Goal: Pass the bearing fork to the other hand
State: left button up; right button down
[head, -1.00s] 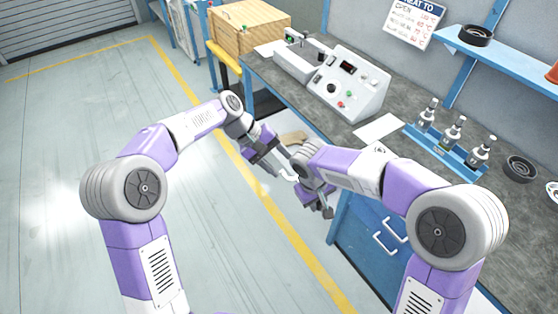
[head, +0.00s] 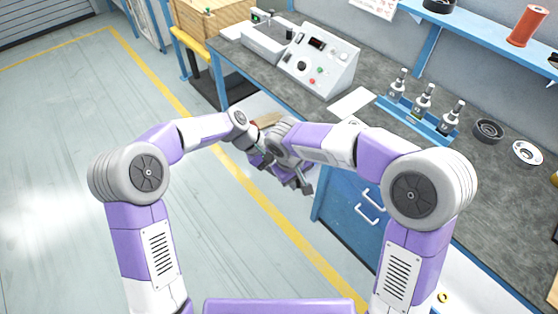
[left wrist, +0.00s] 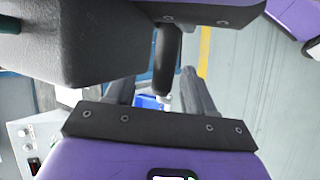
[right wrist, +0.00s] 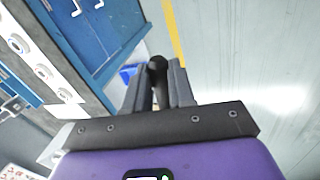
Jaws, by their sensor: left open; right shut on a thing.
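The bearing fork shows as a dark rounded bar (left wrist: 167,58) in the left wrist view. In the right wrist view its dark end (right wrist: 157,75) sits between the fingers of my right gripper (right wrist: 158,88), which is shut on it. My left gripper (left wrist: 160,95) is open. Its fingers lie on either side of the bar's lower end, and I cannot tell whether they touch it. In the head view my right gripper (head: 302,186) hangs in front of the bench, and my right wrist hides most of the left gripper and the fork.
The workbench (head: 385,70) carries a control box (head: 320,62), a blue rack (head: 415,122) of several bottle-like parts and a dark ring (head: 488,131). Blue drawers (head: 350,205) stand beside the grippers. The floor (head: 70,120) to the left is clear.

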pick_arm(q)
grip_shut()
pick_arm(e)
jog(key=c, duration=0.9)
grip_release()
jog(key=shift+r, duration=0.15)
